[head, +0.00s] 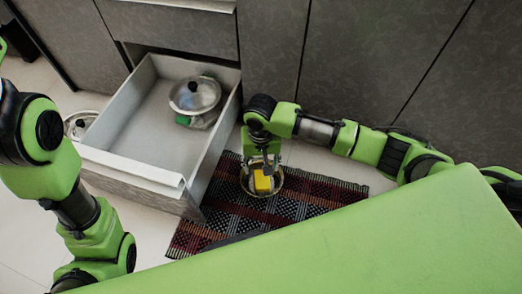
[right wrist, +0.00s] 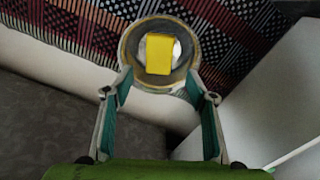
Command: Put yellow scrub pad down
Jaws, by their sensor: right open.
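In the right wrist view the pad (right wrist: 159,54) lies over a pale patch in the middle of the pot (right wrist: 131,52). My right gripper (head: 261,165) points down above the pot. In the right wrist view my right gripper (right wrist: 160,95) has its fingers spread wide, with nothing between them, and the pad is beyond the tips. My left arm is at the left of the head view, but its gripper is not visible.
An open drawer (head: 118,165) on the left holds a lidded metal pot (head: 195,94) with something green beside it. Another metal item (head: 78,124) is on the floor left of the drawer. Dark cabinets (head: 365,60) stand behind. The dark red rug (head: 325,190) has bare room right of the clay pot.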

